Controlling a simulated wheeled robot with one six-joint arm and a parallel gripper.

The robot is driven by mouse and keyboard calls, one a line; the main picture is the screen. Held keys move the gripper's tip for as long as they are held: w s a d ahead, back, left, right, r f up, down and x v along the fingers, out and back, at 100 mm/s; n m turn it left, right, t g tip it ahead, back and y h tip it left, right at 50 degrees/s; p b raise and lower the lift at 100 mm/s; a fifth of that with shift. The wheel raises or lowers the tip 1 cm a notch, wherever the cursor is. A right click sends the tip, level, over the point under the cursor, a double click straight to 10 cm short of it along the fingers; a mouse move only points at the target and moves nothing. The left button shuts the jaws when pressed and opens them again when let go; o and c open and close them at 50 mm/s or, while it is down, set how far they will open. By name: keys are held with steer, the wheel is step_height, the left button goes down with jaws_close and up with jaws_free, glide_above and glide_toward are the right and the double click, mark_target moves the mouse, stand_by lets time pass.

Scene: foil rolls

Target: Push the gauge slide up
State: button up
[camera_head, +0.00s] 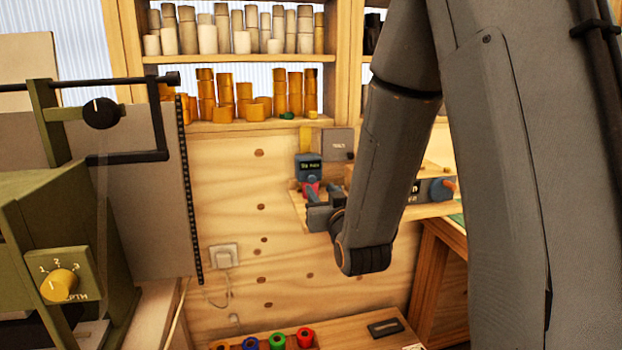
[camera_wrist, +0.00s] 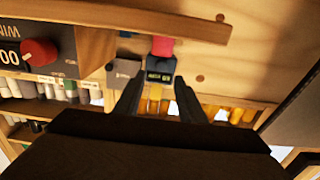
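The gauge slide (camera_head: 308,168) is a small blue-grey block with a dark display. A yellow strip (camera_head: 305,138) stands above it and a pink-red part (camera_head: 311,189) shows just below it. My gripper (camera_head: 312,203) is at the pink part, just below the slide, and partly covers it. In the wrist view, which looks upside down, the slide (camera_wrist: 160,71) and the pink part (camera_wrist: 162,47) show beyond the gap of my gripper (camera_wrist: 160,97). The fingers are apart with nothing seen held. I cannot tell whether they touch the pink part.
A wooden shelf board (camera_head: 430,210) runs below the gauge, with a dark box and red knob (camera_wrist: 40,51) beside it. Shelves of gold and pale rolls (camera_head: 240,100) are above. A green machine (camera_head: 50,220) stands at left. Coloured rolls (camera_head: 277,341) lie below.

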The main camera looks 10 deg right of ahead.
mark_target(313, 179)
steer(key=w+p, duration=0.2)
steer(key=w, duration=0.5)
steer(key=shift+w+a, duration=0.1)
steer(key=shift+w, duration=0.25)
steer(key=shift+r, duration=0.1)
jaws_close()
